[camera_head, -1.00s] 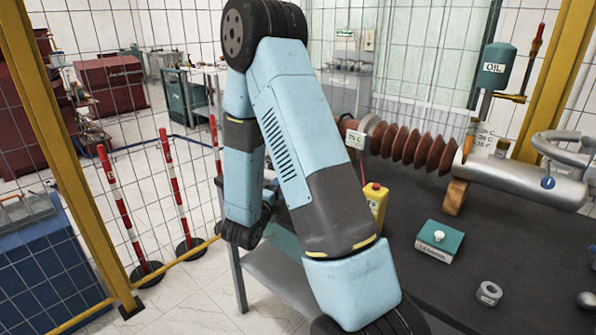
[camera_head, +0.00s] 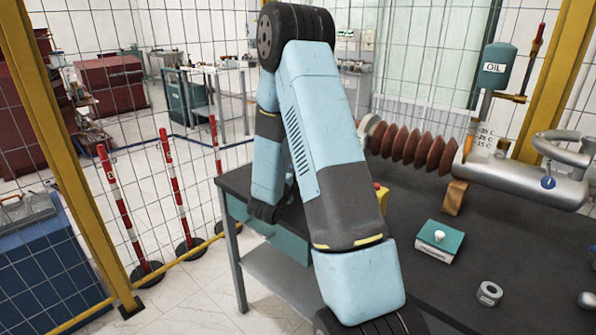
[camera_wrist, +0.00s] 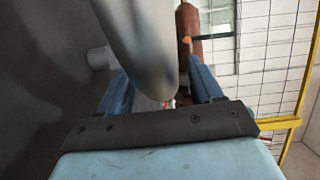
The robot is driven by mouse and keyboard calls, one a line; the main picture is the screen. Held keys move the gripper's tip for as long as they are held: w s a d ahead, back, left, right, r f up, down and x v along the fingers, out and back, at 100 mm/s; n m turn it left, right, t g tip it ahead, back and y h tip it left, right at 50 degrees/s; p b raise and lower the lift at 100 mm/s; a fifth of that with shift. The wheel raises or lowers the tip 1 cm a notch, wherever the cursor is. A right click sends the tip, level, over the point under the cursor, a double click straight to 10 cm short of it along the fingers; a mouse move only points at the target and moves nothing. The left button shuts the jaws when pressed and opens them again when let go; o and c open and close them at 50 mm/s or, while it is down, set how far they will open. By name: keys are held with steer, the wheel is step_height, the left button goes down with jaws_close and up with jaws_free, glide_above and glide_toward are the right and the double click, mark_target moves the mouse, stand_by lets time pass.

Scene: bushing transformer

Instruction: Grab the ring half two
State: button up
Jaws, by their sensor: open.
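My gripper (camera_wrist: 158,72) shows in the wrist view with its two blue fingers apart. A large, smooth grey rounded body (camera_wrist: 150,35) comes down from the top between the fingers, very close to the camera. I cannot tell for sure whether it is ring half two, or whether the fingers touch it. In the head view a curved silver tube (camera_head: 560,146) is at the right end of the bushing's metal body (camera_head: 520,180).
The dark table (camera_head: 400,235) holds a teal box with a white knob (camera_head: 438,242), a small grey ring (camera_head: 489,293) and a wooden block (camera_head: 455,197). The brown ribbed bushing (camera_head: 410,147) lies along the back. Mesh fencing surrounds the area.

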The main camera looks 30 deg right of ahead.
steer(key=shift+c, duration=0.5)
steer(key=c, duration=1.1)
steer(key=shift+r, duration=0.15)
